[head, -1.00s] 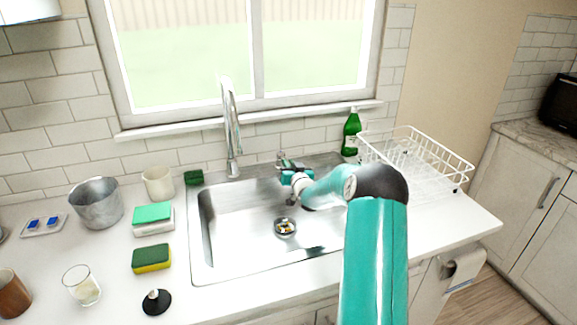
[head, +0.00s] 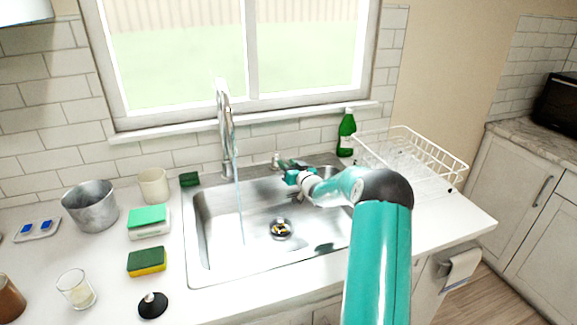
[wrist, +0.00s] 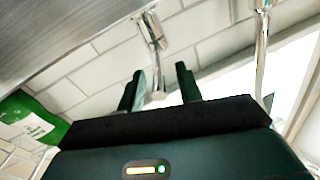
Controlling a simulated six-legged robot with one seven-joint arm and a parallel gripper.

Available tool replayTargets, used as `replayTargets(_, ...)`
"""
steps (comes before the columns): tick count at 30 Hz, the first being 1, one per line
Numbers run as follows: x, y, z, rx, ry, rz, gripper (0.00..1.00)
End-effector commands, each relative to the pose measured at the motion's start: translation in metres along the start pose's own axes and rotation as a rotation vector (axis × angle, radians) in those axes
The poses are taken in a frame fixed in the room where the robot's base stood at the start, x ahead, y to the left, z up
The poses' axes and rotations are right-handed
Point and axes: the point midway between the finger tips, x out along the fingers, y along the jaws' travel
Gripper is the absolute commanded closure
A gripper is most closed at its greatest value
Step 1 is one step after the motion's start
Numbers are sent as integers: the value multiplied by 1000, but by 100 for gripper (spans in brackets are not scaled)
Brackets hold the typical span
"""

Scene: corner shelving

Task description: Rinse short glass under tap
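The short glass (head: 75,287) stands upright on the counter at the front left, with something pale at its bottom; my gripper is far from it. The chrome tap (head: 225,125) rises behind the sink (head: 215,255), and a thin stream of water falls from it into the basin. My gripper (head: 284,168) is at the back of the sink, right of the tap. In the wrist view its fingers (wrist: 160,78) are apart, with a small chrome fitting (wrist: 150,30) beyond them. I cannot tell whether they touch it.
Left of the sink are a metal pot (head: 90,206), a cream cup (head: 154,185), sponges (head: 147,262) and a black stopper (head: 153,305). A green bottle (head: 346,132) and a white dish rack (head: 440,160) stand to the right. The counter's front right is clear.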

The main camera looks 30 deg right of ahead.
Motion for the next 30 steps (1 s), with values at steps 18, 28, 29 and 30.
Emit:
replayTargets(18, -59, 1, 0, 0, -2, 4, 65)
replayTargets(28, -124, 1, 0, 0, -2, 2, 65)
replayTargets(29, -128, 1, 0, -1, -2, 2, 65)
replayTargets(30, -132, 1, 0, 0, -1, 2, 65)
